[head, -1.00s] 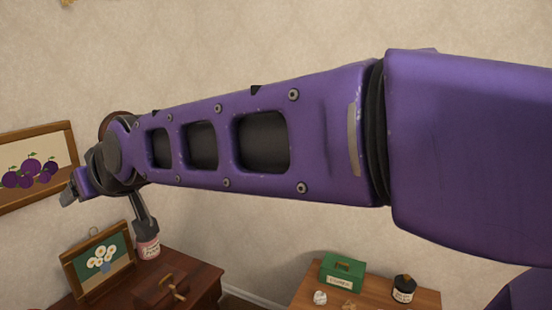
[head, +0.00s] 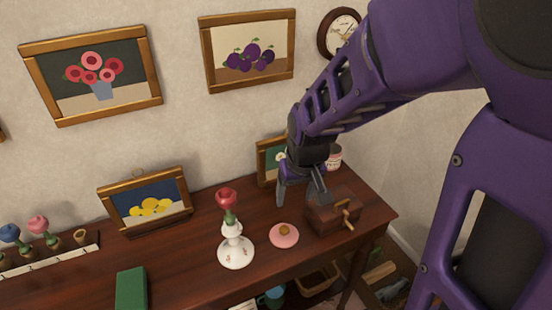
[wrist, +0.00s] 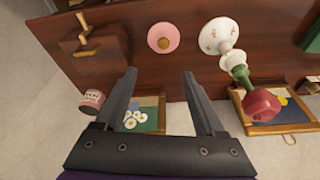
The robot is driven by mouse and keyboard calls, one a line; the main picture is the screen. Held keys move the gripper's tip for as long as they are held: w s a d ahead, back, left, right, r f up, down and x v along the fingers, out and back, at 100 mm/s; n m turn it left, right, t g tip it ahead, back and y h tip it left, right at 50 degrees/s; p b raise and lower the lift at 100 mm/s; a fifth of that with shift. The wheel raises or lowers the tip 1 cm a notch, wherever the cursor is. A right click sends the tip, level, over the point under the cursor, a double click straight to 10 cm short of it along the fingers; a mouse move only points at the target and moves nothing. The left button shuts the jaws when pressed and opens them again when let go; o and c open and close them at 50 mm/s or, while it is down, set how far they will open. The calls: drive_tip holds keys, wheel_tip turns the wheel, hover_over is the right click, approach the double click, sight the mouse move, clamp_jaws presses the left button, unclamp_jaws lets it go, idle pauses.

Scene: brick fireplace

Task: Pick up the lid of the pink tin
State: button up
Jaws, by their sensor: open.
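The pink lid (head: 284,235), a flat round disc with a small brown knob, lies on the dark wooden table. It also shows in the wrist view (wrist: 163,37), ahead of and between the fingertips. The pink tin (head: 334,157) with a pale label stands at the table's back right, partly hidden behind my arm; the wrist view shows it at the left (wrist: 92,101). My gripper (head: 301,193) is open and empty, pointing down above the table, behind the lid in the head view. Its two fingers are wide apart in the wrist view (wrist: 160,75).
A white vase (head: 235,248) with a red flower stands just left of the lid. A brown wooden box (head: 333,216) with a handle stands to its right. A framed picture (head: 268,162) leans behind my gripper. The table in front of the lid is clear.

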drive_tip(key=b, duration=0.6)
hover_over(285, 229)
drive_tip(key=s+d, duration=0.1)
drive_tip(key=s, duration=0.1)
wheel_tip(285, 229, down, 11)
drive_tip(key=shift+r, duration=0.15)
drive_tip(key=shift+w+f+b, duration=0.25)
drive_tip(key=shift+f+b, duration=0.2)
drive_tip(key=shift+f, duration=0.05)
drive_tip(key=b+x, duration=0.2)
drive_tip(key=x, duration=0.1)
drive_tip(key=b+x, duration=0.1)
drive_tip(key=x, duration=0.1)
drive_tip(key=shift+a+f+b, duration=0.2)
drive_tip(key=shift+a+b, duration=0.15)
drive_tip(key=shift+s+r, duration=0.1)
clamp_jaws()
